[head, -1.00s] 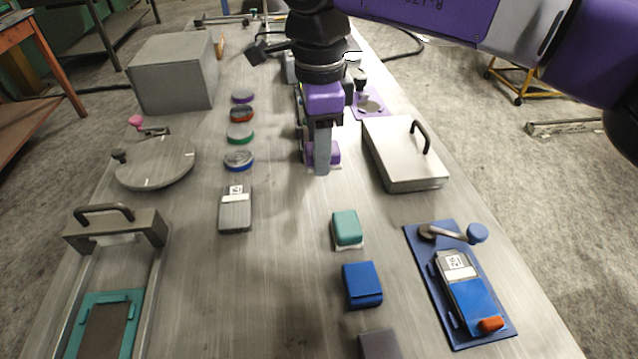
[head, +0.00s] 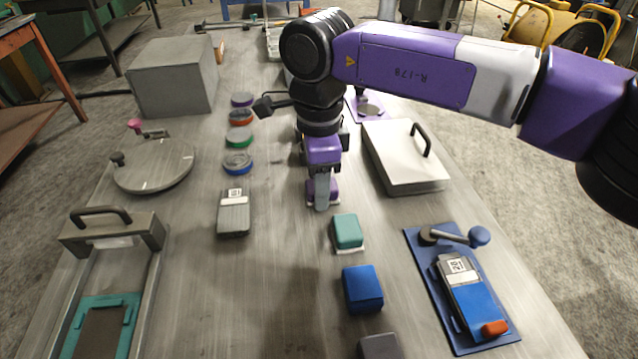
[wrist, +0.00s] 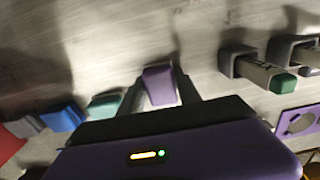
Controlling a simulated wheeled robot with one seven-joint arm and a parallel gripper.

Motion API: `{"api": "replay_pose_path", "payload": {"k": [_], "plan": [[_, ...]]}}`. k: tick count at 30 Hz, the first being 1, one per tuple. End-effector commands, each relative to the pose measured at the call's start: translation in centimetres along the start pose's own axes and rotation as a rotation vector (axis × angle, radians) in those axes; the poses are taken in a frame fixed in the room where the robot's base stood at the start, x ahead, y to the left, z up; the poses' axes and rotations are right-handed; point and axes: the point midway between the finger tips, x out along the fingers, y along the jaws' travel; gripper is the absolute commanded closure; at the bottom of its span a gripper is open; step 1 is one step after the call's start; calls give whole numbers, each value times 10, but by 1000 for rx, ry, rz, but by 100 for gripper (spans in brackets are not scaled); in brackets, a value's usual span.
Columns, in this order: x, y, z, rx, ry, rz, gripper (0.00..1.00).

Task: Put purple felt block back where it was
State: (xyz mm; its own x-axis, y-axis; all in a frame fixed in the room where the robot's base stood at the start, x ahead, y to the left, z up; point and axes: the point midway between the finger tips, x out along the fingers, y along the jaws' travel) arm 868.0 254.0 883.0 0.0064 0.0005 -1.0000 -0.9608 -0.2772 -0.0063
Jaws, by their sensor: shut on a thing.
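The purple felt block (head: 331,190) is held between the fingers of my gripper (head: 322,196), just behind the teal block (head: 346,232) in the head view. In the wrist view the purple block (wrist: 158,85) shows between the two fingers of my gripper (wrist: 160,82), which are shut on it. One finger covers part of it in the head view. It is low over the metal table; I cannot tell whether its underside touches.
A blue block (head: 362,289) and a grey block (head: 379,345) lie in line nearer than the teal one. A lidded plate with a handle (head: 398,160) is to the right. A grey labelled box (head: 233,213) and several round tins stand left. Bare table lies left of the blocks.

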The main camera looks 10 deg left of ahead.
Motion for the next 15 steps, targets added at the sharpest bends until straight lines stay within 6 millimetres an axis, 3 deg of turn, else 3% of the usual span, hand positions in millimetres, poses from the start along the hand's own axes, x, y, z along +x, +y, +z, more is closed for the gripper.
{"api": "replay_pose_path", "payload": {"k": [1,2,4,15], "plan": [[2,0,0,0,0,0,98],[2,0,0,0,0,0,54],[1,0,0,0,0,0,40],[-1,0,0,0,0,0,38]]}}
